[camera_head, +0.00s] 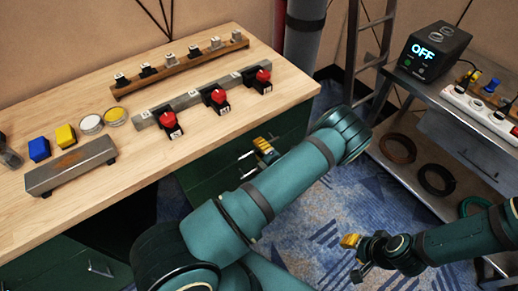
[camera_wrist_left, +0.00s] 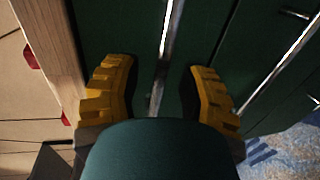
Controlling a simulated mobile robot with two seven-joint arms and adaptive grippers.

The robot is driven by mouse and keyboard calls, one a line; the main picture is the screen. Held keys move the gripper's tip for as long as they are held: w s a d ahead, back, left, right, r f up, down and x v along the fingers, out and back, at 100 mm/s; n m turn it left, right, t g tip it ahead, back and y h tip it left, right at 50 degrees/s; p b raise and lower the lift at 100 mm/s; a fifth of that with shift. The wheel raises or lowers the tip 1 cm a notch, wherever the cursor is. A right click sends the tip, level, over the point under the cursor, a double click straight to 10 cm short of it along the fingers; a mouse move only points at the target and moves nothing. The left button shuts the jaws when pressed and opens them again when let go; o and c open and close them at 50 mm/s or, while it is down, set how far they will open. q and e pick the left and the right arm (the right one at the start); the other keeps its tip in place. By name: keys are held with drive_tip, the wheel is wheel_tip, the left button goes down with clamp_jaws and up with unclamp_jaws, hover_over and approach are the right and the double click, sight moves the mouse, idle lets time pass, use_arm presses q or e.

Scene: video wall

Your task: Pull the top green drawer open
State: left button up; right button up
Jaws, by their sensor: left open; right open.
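The top green drawer (camera_head: 212,163) is set under the wooden tabletop, its front partly hidden by my left arm in the head view. Its dark front (camera_wrist_left: 205,30) fills much of the left wrist view and looks closed. A long metal handle (camera_wrist_left: 168,45) runs along it. My left gripper (camera_head: 265,146) is at the drawer front, with its yellow fingers (camera_wrist_left: 160,95) open on either side of the handle. Whether they touch it is hidden. My right gripper (camera_head: 353,251) is open and empty above the carpet, away from the drawers.
The wooden tabletop (camera_head: 150,195) holds red switches (camera_head: 216,97), a wooden rail (camera_head: 180,68), blue and yellow blocks and a grey bar (camera_head: 70,165). Blue carpet (camera_head: 320,225) is clear between.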

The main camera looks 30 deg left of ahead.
use_arm(q)
drive_tip(key=shift+a, duration=0.1)
clamp_jaws()
